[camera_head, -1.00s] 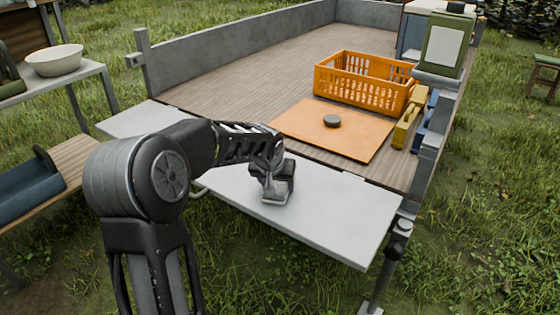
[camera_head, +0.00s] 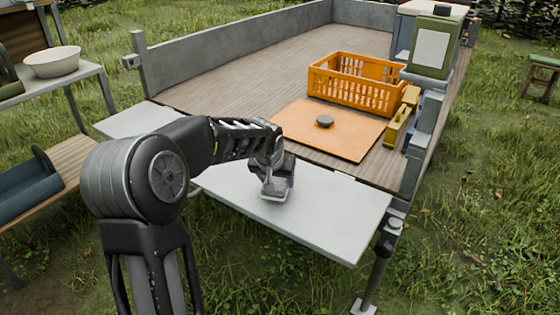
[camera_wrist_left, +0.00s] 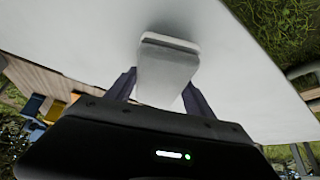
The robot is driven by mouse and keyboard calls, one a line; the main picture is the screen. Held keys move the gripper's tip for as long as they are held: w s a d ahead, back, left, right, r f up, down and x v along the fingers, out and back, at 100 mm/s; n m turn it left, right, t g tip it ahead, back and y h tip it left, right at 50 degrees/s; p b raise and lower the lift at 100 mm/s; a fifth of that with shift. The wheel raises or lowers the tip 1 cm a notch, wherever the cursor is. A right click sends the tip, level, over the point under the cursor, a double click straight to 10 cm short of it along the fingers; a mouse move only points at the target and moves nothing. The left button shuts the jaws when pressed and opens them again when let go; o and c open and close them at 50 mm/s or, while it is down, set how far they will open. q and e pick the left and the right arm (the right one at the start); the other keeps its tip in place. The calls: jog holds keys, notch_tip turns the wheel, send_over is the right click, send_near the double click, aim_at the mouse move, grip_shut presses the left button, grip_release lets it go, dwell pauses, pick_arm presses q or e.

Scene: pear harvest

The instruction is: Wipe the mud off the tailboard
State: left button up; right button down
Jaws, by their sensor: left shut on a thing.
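The tailboard (camera_head: 320,215) is a pale grey, flat panel lowered at the near end of the trailer bed. My left gripper (camera_head: 275,190) is over its middle, pointing down, with the jaws shut on a pale grey-white block (camera_wrist_left: 168,65). In the left wrist view the block sits between the two dark fingers (camera_wrist_left: 160,88) and lies against or just above the tailboard (camera_wrist_left: 235,65). I cannot tell whether it touches. I see no mud on the visible surface; my left arm hides part of the board. My right gripper is not in view.
An orange crate (camera_head: 357,98) and an orange board (camera_head: 350,140) with a dark round disc (camera_head: 325,121) stand on the trailer bed (camera_head: 245,85). A yellow item (camera_head: 402,118) is beside them. At left are a table with a cream bowl (camera_head: 53,62) and a blue tray (camera_head: 38,190).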

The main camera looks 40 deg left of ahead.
pick_arm(q)
jog(key=shift+r+p, duration=0.3)
jog(key=shift+r, duration=0.3)
jog(key=shift+r+p, duration=1.65)
jog(key=shift+r, duration=0.65)
jog(key=shift+d, duration=0.1)
